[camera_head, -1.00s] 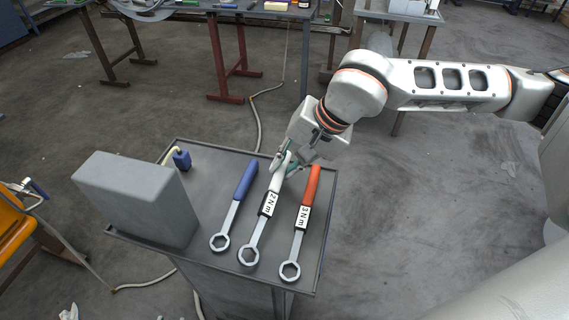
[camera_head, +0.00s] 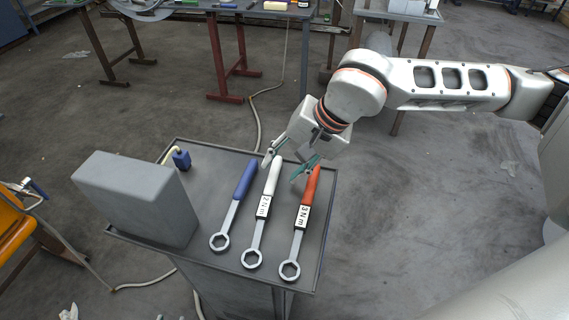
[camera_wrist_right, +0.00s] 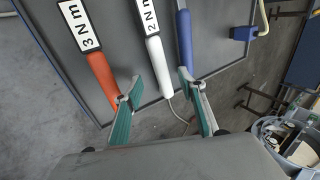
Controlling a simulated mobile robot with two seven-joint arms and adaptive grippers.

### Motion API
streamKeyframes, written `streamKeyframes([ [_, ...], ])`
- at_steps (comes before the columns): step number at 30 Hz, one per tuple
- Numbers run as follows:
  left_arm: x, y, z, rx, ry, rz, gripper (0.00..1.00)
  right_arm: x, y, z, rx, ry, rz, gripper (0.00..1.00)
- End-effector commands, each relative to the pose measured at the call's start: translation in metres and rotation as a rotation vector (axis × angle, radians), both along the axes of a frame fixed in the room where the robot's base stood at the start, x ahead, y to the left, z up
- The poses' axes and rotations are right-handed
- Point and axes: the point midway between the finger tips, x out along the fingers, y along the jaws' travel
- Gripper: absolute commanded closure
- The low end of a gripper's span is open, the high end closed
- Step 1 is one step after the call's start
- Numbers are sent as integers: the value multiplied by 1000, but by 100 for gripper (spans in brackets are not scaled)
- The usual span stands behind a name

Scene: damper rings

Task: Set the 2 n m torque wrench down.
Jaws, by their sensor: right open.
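The 2 N m torque wrench (camera_head: 262,207) has a white handle and lies on the grey cart top (camera_head: 213,262), between a blue-handled wrench (camera_head: 234,205) and the orange-handled 3 N m wrench (camera_head: 303,220). My right gripper (camera_head: 285,172) is open at the white handle's far end, with nothing held. In the right wrist view, its teal-padded fingers (camera_wrist_right: 156,90) are spread, with the white handle (camera_wrist_right: 158,62) showing between them. One finger is close to the orange handle (camera_wrist_right: 103,75) and the other close to the blue handle (camera_wrist_right: 184,40); I cannot tell whether they touch. My left gripper is not in view.
A grey box (camera_head: 135,200) stands at the cart's left side. A small blue item (camera_head: 181,160) with a pale curved part is near the back edge. The cart top has a raised rim. A workbench (camera_head: 250,12) stands behind, across open floor.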

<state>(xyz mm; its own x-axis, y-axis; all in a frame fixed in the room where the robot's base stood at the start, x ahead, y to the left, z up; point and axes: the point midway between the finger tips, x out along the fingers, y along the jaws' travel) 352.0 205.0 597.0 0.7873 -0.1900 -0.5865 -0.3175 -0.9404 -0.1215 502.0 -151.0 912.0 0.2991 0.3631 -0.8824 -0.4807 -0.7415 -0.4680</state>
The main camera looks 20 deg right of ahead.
Motion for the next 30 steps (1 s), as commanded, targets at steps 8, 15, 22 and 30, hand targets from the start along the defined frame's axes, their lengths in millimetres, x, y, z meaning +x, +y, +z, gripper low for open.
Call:
streamKeyframes([
  [8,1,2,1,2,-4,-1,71,-1,-1,0,-1,2,-1,60],
  [15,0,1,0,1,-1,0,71,-8,-11,27,1,-3,-2,60],
  [22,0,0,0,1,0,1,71,-22,-29,69,0,-4,-3,60],
  [30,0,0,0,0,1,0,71,-34,-41,100,-1,-1,-2,60],
])
